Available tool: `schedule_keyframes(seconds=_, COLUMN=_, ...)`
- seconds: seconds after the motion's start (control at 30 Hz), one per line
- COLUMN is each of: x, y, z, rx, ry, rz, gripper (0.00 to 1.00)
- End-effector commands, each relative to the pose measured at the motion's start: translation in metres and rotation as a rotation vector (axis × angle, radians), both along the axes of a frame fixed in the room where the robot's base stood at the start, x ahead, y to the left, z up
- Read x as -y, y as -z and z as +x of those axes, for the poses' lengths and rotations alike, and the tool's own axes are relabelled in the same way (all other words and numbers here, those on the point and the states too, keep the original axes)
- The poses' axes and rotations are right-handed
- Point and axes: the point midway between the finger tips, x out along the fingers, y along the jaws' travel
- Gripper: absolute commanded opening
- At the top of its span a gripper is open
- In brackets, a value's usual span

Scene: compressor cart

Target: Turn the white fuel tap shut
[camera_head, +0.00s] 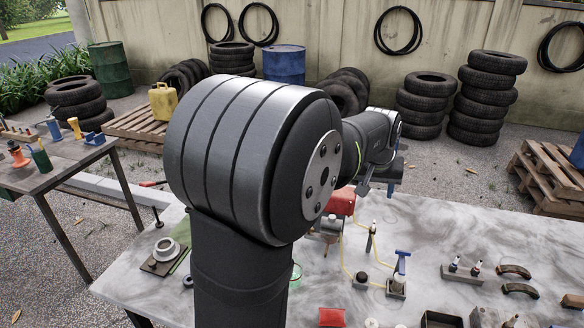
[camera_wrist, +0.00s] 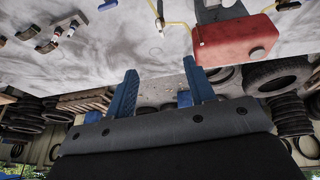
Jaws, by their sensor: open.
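My gripper (camera_wrist: 160,74) is open in the wrist view, with two blue fingers apart and nothing between them. In the head view my own arm covers much of the middle and the gripper is mostly hidden. A red tank (camera_wrist: 238,40) lies to the right of the fingers in the wrist view. A thin yellow fuel line (camera_wrist: 176,23) runs from it to a small pale fitting (camera_wrist: 160,24), which may be the white fuel tap; it is too small to tell how its handle is turned. The gripper is apart from it. The red tank (camera_head: 342,202) is partly hidden in the head view.
On the marbled tabletop (camera_head: 460,225) stand a blue-handled fitting (camera_head: 402,262), a small upright fitting (camera_head: 372,237), and curved brown handles (camera_head: 515,271). A round flange on a plate (camera_head: 166,250) lies at left. Bare tabletop lies right of the tank.

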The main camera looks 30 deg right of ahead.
Motion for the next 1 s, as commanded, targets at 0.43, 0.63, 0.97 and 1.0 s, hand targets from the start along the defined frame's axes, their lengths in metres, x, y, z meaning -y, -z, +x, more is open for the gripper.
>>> schedule_keyframes(seconds=0.43, x=0.020, y=0.032, z=-0.006, rx=0.082, ry=-0.034, rz=0.040, gripper=0.30)
schedule_keyframes(seconds=0.63, x=0.032, y=0.073, z=0.006, rx=0.082, ry=-0.034, rz=0.039, gripper=0.30)
schedule_keyframes(seconds=0.97, x=0.050, y=0.135, z=0.024, rx=0.082, ry=-0.034, rz=0.037, gripper=0.30)
schedule_keyframes(seconds=1.0, x=0.052, y=0.141, z=0.026, rx=0.082, ry=-0.034, rz=0.037, gripper=0.30)
